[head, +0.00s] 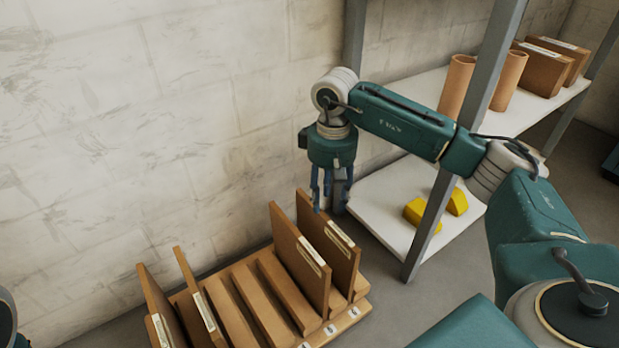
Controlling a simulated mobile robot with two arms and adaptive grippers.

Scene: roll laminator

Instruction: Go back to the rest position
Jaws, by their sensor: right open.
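My right gripper (329,203) points down in front of the pale wall, with its dark fingers apart and nothing visible between them. It appears above and beside the rightmost upright board (343,250) of a wooden slotted rack (352,316). Whether the fingertips touch that board cannot be told from this view. My right arm reaches in from the lower right, bent at the elbow. A small part of my left arm shows at the lower left edge, but its gripper is out of the frame.
The rack holds several upright labelled boards, with empty slots in the middle. To the right stands a metal shelf with a grey post (437,212). Yellow blocks (415,212) lie on its lower board; brown cylinders (456,86) and boxes (544,72) stand on the upper one.

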